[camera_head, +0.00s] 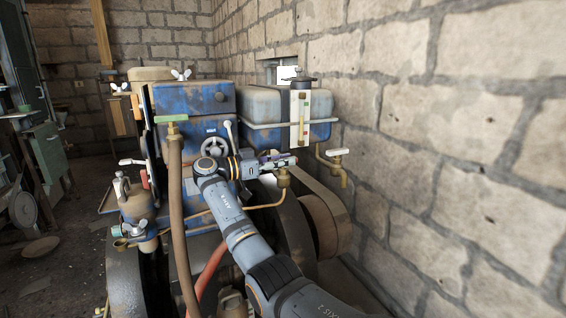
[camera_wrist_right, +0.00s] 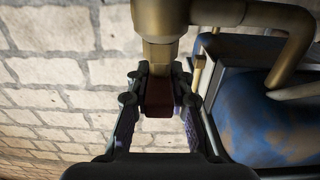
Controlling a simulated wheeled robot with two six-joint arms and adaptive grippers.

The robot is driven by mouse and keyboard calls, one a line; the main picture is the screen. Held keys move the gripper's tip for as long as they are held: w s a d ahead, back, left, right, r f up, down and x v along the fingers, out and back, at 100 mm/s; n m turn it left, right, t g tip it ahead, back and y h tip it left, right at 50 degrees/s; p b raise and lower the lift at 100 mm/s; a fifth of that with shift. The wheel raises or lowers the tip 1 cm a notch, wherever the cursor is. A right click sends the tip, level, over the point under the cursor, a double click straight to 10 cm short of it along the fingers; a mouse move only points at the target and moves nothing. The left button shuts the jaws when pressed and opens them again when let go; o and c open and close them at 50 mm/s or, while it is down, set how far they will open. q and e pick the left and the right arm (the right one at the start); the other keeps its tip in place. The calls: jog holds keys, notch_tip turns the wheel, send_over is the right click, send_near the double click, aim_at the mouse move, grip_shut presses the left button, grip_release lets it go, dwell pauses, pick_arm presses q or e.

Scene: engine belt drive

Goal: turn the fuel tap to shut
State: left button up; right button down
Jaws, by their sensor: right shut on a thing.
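The fuel tap (camera_head: 283,181) is a brass fitting with a thin brass pipe curving down and left, beside the blue engine. In the right wrist view its brass body (camera_wrist_right: 159,52) fills the top middle. My right gripper (camera_head: 290,161) is at the tap, and its fingers also show in the right wrist view (camera_wrist_right: 159,98). They are shut on a dark red tap handle (camera_wrist_right: 158,100) just at the end of the brass body. In the head view the fingers hide the handle. My left gripper is not in view.
A blue-grey tank (camera_head: 262,105) with a level gauge (camera_head: 300,118) stands above the tap. Another brass tap with a white handle (camera_head: 338,152) is to the right. A stone wall (camera_head: 460,150) closes the right side. A brown hose (camera_head: 177,220) hangs at the left.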

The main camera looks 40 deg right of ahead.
jog(key=c, duration=1.2)
grip_release()
jog(key=v, duration=1.2)
